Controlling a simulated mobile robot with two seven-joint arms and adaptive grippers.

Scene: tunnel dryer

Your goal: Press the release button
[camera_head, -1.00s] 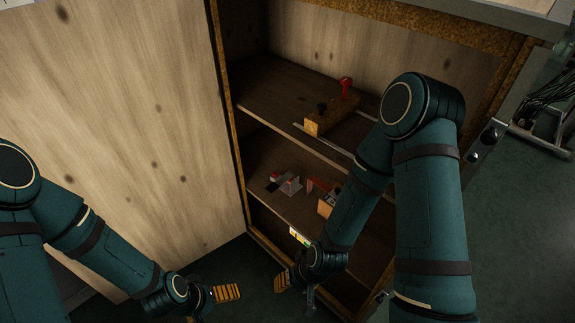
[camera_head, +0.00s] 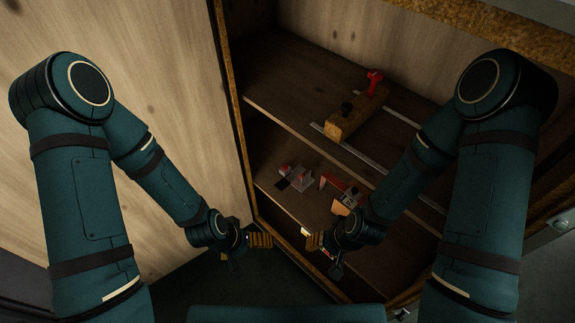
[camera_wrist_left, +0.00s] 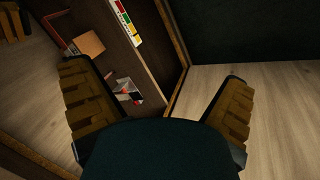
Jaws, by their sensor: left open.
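I cannot tell for sure which part is the release button. A red knob (camera_head: 374,80) stands on a wooden block (camera_head: 350,118) on the upper shelf, with a small black knob (camera_head: 347,107) beside it. A strip with red, yellow and green patches (camera_wrist_left: 124,20) shows in the left wrist view. My left gripper (camera_head: 260,240) is open and empty in front of the cabinet's lower left edge; its spread fingers show in the left wrist view (camera_wrist_left: 155,75). My right gripper (camera_head: 316,241) is close by on the right, at the lower shelf's front; its opening is unclear.
The lower shelf holds a grey and red fixture (camera_head: 299,177), a red bracket (camera_head: 335,183) and a tan block (camera_head: 345,204). Metal rails (camera_head: 345,148) lie on the upper shelf (camera_head: 285,95). A large wooden panel (camera_head: 150,65) stands left of the cabinet opening. Dark floor is below.

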